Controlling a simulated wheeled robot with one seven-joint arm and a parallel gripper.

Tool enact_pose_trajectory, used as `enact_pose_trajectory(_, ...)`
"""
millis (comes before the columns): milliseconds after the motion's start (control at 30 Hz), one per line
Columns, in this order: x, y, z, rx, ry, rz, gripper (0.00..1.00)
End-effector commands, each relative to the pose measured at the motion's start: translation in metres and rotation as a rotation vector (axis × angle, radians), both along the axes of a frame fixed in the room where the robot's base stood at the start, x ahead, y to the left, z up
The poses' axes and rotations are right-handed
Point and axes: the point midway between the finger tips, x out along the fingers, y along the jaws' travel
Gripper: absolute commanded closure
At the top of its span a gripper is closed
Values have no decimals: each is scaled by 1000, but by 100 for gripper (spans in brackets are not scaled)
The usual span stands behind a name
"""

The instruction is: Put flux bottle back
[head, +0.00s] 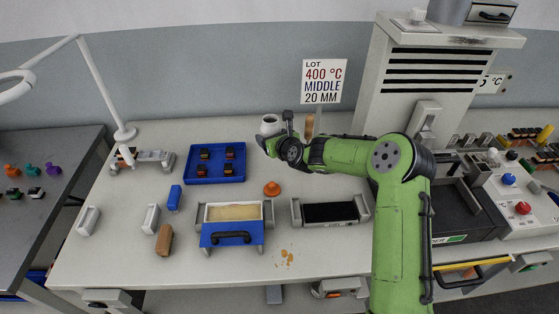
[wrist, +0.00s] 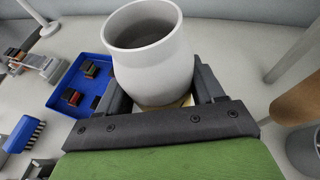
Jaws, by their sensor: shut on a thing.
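My gripper (head: 277,138) is shut on a pale grey, open-topped vessel (wrist: 152,62), which I take to be the flux bottle. In the wrist view its dark jaws flank the lower body of the vessel, and a thin tan edge shows at its base. In the head view the flux bottle (head: 268,127) is at the back of the bench, upright or nearly so, with its dark mouth facing up. I cannot tell whether its base touches the bench. A small orange knobbed piece (head: 271,188) sits on the bench in front of my gripper.
A blue tray (head: 190,173) with small dark parts is to the left. A blue-fronted box (head: 232,235), a black-topped block (head: 331,213) and orange spots (head: 285,258) are nearer the front. A sign (head: 323,81) and a brown cylinder (head: 309,126) stand behind my arm.

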Motion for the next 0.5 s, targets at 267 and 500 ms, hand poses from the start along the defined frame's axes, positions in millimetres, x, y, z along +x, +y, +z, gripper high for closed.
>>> enact_pose_trajectory(267,0,0,-56,1,1,1,74)
enact_pose_trajectory(500,0,-1,-74,0,-1,0,74)
